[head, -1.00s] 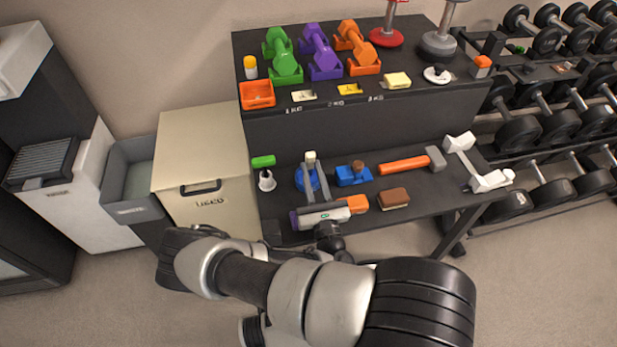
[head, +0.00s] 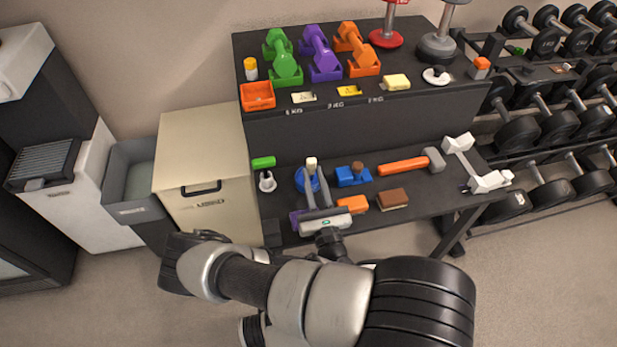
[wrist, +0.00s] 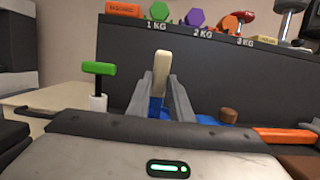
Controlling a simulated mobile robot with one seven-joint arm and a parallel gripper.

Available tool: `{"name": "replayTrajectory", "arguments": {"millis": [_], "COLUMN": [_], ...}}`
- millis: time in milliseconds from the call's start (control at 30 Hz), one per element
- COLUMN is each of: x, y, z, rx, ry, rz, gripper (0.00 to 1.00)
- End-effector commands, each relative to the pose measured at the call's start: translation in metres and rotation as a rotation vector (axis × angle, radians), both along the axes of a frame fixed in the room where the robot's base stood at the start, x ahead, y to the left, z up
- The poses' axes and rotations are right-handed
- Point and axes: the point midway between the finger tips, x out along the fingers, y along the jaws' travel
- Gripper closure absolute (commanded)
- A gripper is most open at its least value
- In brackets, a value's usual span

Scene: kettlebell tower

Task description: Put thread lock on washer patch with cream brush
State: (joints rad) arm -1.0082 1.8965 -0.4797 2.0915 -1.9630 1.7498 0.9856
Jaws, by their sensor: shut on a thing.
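My gripper (head: 313,176) is over the lower shelf of the black stand, its fingers closed on the cream brush (head: 311,162). In the wrist view the brush's cream handle (wrist: 161,70) stands upright between the two fingers (wrist: 161,85). Blue shows below and around the handle, a round blue pot (head: 301,181) by the look of it; the fingers partly cover it. The brush's lower end is hidden, so I cannot tell whether it is inside the pot. I cannot make out a washer patch or anything clearly marked as thread lock.
A green-handled brush (head: 264,162) stands at left in a white holder.

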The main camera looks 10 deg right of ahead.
Motion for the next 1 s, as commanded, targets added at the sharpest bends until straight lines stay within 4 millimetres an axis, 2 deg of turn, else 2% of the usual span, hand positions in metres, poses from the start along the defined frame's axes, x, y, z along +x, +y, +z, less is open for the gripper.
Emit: {"name": "replayTrajectory", "arguments": {"millis": [867,1000], "x": [-0.0002,-0.0003], "y": [0.0001,0.0001], "z": [-0.0016,0.0053], "rx": [0.002,0.002], "ry": [0.007,0.006], "rz": [0.0,0.0], "gripper": [1.0,1.0]}}
